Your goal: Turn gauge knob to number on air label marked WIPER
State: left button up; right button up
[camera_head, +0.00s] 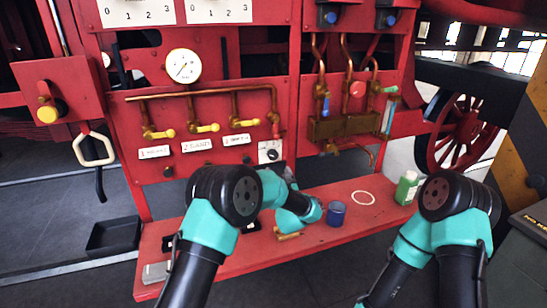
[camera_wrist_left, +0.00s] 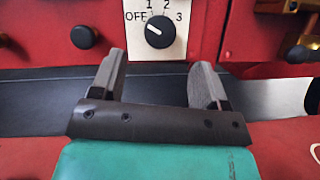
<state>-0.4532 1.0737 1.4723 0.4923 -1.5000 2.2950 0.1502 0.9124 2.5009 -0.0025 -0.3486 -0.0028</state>
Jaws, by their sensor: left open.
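The gauge knob (camera_wrist_left: 160,32) is a round black dial on a white plate marked OFF, 1, 2 and 3. Its white pointer line points up-left, toward the OFF side. In the head view the knob (camera_head: 272,155) sits low on the red panel. Three white air labels, numbered 1 (camera_head: 155,152), 2 (camera_head: 197,145) and 3 (camera_head: 237,139), sit under yellow-handled valves; their words are too small to read surely. My left gripper (camera_wrist_left: 158,78) is open and empty, its fingers below the knob and apart from it. My right gripper is out of view.
A red shelf (camera_head: 330,222) runs below the panel, holding a blue cup (camera_head: 337,213), a white ring (camera_head: 363,198) and a green bottle (camera_head: 406,187). Another black knob (camera_wrist_left: 84,36) is left of the plate. A round pressure gauge (camera_head: 183,66) is above the pipes.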

aim_at(274, 156)
pick_arm(q)
jog(key=x, duration=0.8)
jog(key=shift+c, duration=0.2)
jog(key=c, duration=0.9)
